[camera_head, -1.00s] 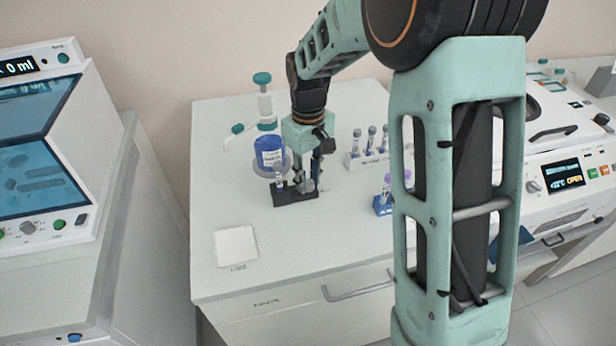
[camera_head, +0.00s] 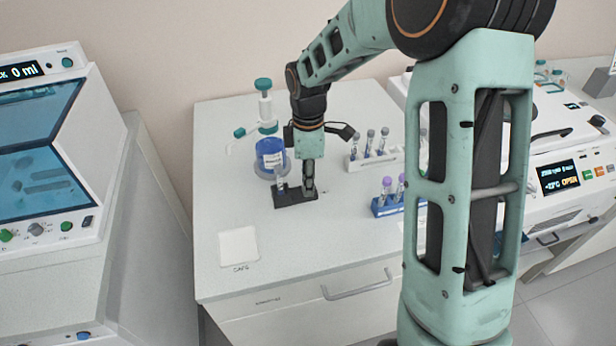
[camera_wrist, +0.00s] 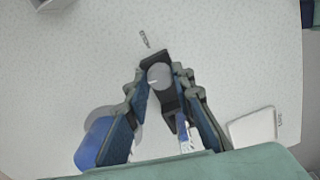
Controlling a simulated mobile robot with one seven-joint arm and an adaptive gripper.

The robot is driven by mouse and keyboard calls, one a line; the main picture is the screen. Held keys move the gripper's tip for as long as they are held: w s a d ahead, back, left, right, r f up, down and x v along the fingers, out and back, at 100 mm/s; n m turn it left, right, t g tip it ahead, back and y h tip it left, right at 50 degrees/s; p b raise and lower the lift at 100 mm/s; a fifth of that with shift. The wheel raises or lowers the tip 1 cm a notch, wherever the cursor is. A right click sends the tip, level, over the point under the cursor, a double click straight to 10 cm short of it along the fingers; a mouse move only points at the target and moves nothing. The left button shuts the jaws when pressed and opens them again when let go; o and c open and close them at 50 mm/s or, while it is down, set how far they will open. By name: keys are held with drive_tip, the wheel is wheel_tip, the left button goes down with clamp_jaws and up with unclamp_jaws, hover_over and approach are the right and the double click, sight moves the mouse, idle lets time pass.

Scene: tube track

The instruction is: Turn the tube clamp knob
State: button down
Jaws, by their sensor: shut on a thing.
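The tube clamp has a black base (camera_head: 285,199) on the white bench, with a clear tube (camera_head: 281,180) upright at its left end. My gripper (camera_head: 308,190) points straight down over the right end of the base. In the wrist view, a round grey knob (camera_wrist: 160,76) lies between the two fingertips of my gripper (camera_wrist: 161,80), and they are shut on it. The tube, with blue marks (camera_wrist: 184,140), shows beside the right finger. In the head view, the fingers hide the knob.
A blue bottle (camera_head: 270,152) with a green-topped dispenser stands close behind the clamp. A white tube rack (camera_head: 372,163) and a blue tube rack (camera_head: 385,209) stand to the right. A white pad (camera_head: 238,246) lies front left.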

drive_tip(key=shift+n+p, duration=0.35)
drive_tip(key=shift+n, duration=0.65)
drive_tip(key=c, duration=1.7)
unclamp_jaws()
drive_tip(key=shift+o, duration=0.2)
wheel_tip(320, 180, up, 12)
